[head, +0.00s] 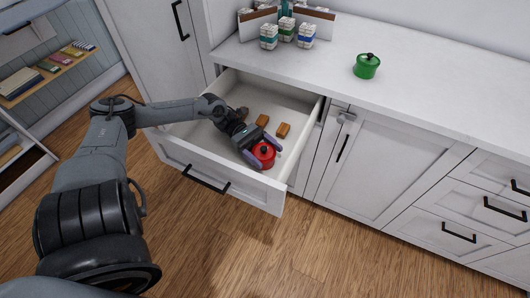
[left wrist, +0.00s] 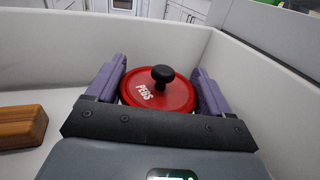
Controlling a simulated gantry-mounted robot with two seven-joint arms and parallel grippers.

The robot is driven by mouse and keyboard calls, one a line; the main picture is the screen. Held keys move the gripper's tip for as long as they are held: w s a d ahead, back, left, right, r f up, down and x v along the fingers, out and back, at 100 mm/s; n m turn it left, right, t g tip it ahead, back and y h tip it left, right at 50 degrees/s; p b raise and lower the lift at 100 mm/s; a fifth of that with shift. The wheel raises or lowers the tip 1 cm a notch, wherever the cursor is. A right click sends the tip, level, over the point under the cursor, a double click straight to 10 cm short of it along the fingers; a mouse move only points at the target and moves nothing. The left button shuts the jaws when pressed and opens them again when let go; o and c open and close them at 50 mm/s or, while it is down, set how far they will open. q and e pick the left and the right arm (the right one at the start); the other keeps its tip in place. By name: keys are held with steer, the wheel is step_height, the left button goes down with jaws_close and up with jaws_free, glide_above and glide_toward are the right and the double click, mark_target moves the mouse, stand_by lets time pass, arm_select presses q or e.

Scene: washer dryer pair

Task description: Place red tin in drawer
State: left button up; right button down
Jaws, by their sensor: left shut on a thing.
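The red tin (head: 264,153) has a red lid with a black knob and is inside the open drawer (head: 226,183), near its front right corner. The left wrist view shows the tin's lid (left wrist: 160,92) with the word PEGS on it. My left gripper (head: 259,147) reaches down into the drawer and is shut on the tin, one purple finger on each side of it. Whether the tin touches the drawer floor is hard to tell. My right gripper is not in view.
Two brown wooden blocks (head: 283,130) lie in the drawer beside the tin; one block (left wrist: 22,127) shows at left in the left wrist view. A green tin (head: 367,66) and several small jars (head: 287,29) stand on the white countertop (head: 420,95). Drawer walls surround the gripper.

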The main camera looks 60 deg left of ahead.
arm_select(q)
steer(key=o, duration=1)
steer(key=shift+f, duration=0.15)
steer(key=shift+c, duration=0.2)
steer(key=shift+r, duration=0.3)
steer(key=shift+v, duration=2)
steer(key=shift+f, duration=0.1)
